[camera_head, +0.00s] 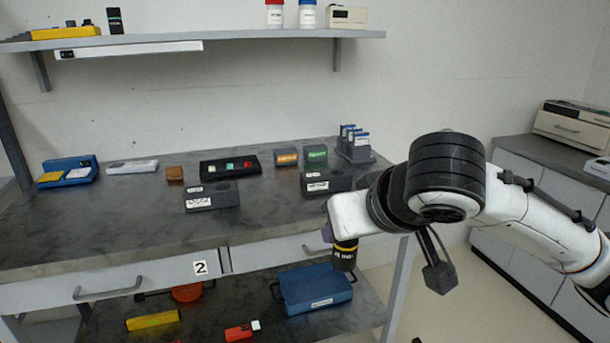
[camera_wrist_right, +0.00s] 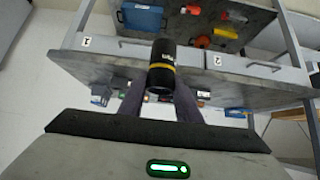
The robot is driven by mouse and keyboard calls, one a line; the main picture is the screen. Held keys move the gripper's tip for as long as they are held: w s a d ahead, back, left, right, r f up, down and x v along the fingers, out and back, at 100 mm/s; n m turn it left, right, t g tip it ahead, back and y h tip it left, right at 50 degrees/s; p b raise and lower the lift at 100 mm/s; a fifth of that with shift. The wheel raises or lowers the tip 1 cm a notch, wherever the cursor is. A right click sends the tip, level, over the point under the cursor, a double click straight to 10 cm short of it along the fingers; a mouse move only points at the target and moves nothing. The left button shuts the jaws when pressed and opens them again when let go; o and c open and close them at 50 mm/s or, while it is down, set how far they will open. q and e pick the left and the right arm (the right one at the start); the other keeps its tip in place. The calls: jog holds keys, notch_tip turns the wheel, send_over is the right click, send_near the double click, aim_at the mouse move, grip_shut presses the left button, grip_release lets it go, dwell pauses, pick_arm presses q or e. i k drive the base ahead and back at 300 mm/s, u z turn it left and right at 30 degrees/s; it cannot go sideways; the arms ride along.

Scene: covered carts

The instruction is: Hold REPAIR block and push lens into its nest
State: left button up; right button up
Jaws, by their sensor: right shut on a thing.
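A black lens (camera_head: 345,255) with a yellow band hangs in my right gripper (camera_head: 335,236), in front of the bench's front edge. The lens also shows in the right wrist view (camera_wrist_right: 161,68), between the two fingers. An orange-lit block (camera_head: 287,158) and a green-lit block (camera_head: 316,154) stand at the back of the bench; their lettering is too small to read surely. Two dark grey labelled blocks lie nearer, one at left (camera_head: 211,196) and one at right (camera_head: 325,181), the latter partly near my arm. I cannot tell which holds the lens nest. My left gripper is out of view.
A black tray (camera_head: 230,168) with small coloured parts, a brown block (camera_head: 174,173), a blue case (camera_head: 68,172) and a rack (camera_head: 356,147) stand on the bench (camera_head: 120,222). A blue lidded box (camera_head: 315,288) lies on the lower shelf. The bench's front left is clear.

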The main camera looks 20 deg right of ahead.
aim_at(326, 189)
jog(key=k, duration=0.55)
jog(key=z, duration=1)
jog(key=i, duration=2.1)
jog(key=u, duration=0.7)
jog(key=i, duration=0.2)
jog(key=u, duration=0.3)
